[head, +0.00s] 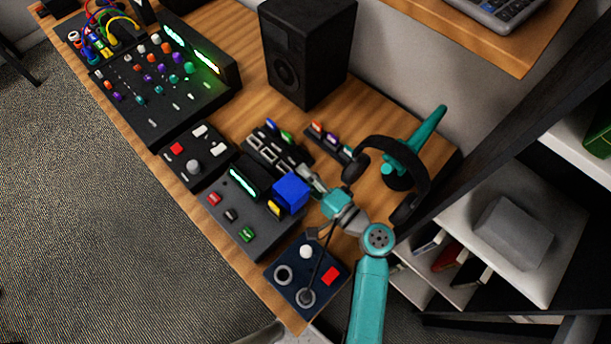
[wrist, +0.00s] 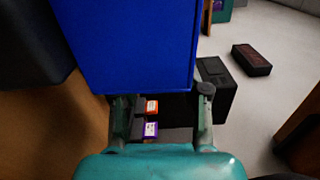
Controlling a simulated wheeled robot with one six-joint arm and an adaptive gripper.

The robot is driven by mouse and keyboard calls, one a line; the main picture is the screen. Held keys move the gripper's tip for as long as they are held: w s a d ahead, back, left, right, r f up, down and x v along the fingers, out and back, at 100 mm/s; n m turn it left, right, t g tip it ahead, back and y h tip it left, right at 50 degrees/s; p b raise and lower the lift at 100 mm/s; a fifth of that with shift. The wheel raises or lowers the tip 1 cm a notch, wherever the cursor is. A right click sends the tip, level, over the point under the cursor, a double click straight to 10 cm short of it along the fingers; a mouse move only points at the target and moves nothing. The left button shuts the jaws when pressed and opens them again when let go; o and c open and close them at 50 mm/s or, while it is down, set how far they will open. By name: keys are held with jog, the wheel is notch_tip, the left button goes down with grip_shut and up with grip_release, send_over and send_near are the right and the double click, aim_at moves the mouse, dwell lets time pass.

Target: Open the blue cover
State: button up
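The blue cover (head: 291,191) is a box-like blue block on a dark grey control box (head: 262,228), just above a yellow part (head: 273,208). I cannot tell from here whether it is raised. My gripper (head: 312,180) is just to the right of the cover. In the wrist view the blue cover (wrist: 130,45) fills the upper left, beyond the fingertips. My gripper (wrist: 160,100) there has its two fingers spread apart, with nothing clearly held between them. Whether a finger touches the cover is not clear.
A switch panel (head: 268,149) and a small row of coloured plugs (head: 329,138) lie behind the cover. A headphone stand (head: 413,150) with black headphones is to the right. A joystick panel (head: 283,276) is at the front. A black speaker (head: 306,50) stands at the back.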

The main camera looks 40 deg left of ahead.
grip_shut()
jog(key=shift+s+r+n, duration=0.45)
jog(key=shift+r+n, duration=0.2)
jog(key=shift+n, duration=0.45)
jog(key=shift+o, duration=0.3)
grip_release()
jog(key=d, duration=0.8)
jog(key=s+d, duration=0.1)
jog(key=d, duration=0.3)
